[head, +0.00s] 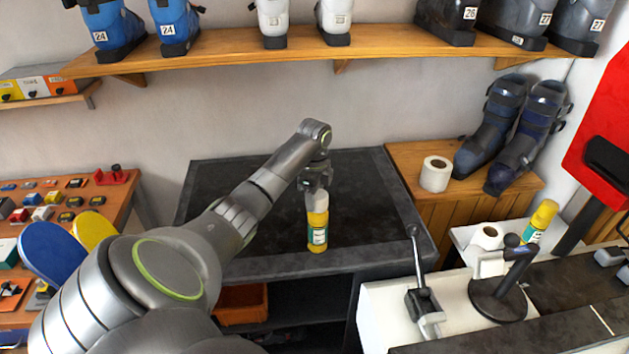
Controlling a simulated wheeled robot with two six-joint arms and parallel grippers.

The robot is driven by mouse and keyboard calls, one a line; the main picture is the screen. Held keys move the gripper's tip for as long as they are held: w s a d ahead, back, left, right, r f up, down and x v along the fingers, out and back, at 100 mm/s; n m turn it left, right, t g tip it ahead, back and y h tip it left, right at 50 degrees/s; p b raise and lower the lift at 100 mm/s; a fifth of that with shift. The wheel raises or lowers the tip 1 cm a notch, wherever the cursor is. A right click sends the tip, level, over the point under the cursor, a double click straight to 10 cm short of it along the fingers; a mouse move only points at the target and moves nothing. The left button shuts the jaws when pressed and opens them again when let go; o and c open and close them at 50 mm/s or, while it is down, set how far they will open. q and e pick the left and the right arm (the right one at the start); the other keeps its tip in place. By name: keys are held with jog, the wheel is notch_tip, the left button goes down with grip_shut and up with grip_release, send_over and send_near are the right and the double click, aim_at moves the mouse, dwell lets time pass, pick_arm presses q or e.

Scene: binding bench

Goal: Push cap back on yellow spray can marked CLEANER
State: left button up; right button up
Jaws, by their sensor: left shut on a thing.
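A yellow spray can (317,234) with a pale label stands upright on the dark mat of the bench, near its front edge. The label's words are too small to read. A whitish cap (321,201) is at the top of the can, in line with it. I cannot tell whether it is fully seated or only resting there. My left gripper (318,186) comes down from above and is shut on the cap; its fingers hide part of it. My right gripper is not in view.
A second yellow can (541,219) stands at the right beside a white roll (487,237). Another roll (435,174) and dark boots (507,130) are on a wooden cabinet. A shelf (340,46) with boots runs above. The dark bench top (370,190) around the can is clear.

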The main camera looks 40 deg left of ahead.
pick_arm(q)
jog(key=shift+p, duration=0.4)
jog(key=shift+f, duration=0.4)
dwell(0.7)
jog(key=o, duration=1)
jog(key=shift+o, duration=0.5)
jog(key=o, duration=0.4)
